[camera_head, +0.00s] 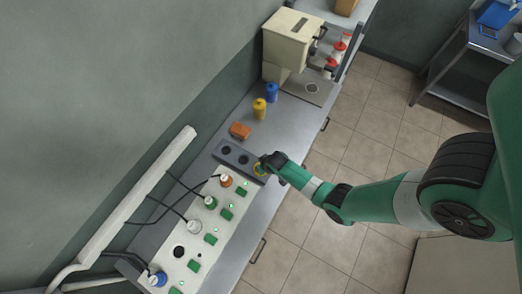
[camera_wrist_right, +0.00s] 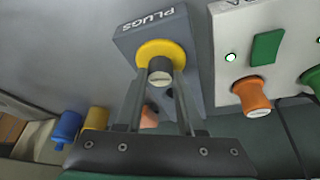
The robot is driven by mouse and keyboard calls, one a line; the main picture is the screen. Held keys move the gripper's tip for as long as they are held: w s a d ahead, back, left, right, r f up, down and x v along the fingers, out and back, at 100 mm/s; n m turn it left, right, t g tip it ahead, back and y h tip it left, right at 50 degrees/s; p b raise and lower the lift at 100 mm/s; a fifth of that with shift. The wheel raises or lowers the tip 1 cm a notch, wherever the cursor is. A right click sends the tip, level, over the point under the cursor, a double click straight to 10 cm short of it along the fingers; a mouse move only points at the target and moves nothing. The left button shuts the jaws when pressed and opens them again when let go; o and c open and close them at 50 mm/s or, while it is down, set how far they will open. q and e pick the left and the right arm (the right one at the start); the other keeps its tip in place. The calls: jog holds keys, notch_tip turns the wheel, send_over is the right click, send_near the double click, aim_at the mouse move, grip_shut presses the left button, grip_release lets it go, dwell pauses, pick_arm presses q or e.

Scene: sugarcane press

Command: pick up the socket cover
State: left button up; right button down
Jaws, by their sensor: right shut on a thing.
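The socket cover, a yellow round flange with a grey screw-slotted knob, shows in the right wrist view (camera_wrist_right: 160,50) and as a small yellow patch in the head view (camera_head: 259,170). It is at the end of the dark grey plugs block (camera_head: 229,156), whose "PLUGS" lettering shows in the wrist view (camera_wrist_right: 137,30). My right gripper (camera_head: 264,166) is shut on the cover's knob, with one finger on each side in the wrist view (camera_wrist_right: 160,76). I cannot tell whether the flange touches the block. My left gripper is not in view.
A white socket panel (camera_head: 215,224) with corded plugs and green switches lies beside the block. A cream press (camera_head: 289,43) stands at the counter's far end.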

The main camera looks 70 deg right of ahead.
jog(key=shift+r+p, duration=0.4)
jog(key=shift+r, duration=0.1)
notch_tip(320, 180, up, 3)
jog(key=shift+f+p, duration=0.2)
jog(key=shift+p, duration=0.85)
jog(key=s+a+r+p, duration=0.6)
jog(key=s+r+p, duration=0.2)
jog(key=s, duration=0.4)
jog(key=shift+s+r+p, duration=0.3)
jog(key=shift+r+p, duration=0.1)
jog(key=shift+r, duration=0.3)
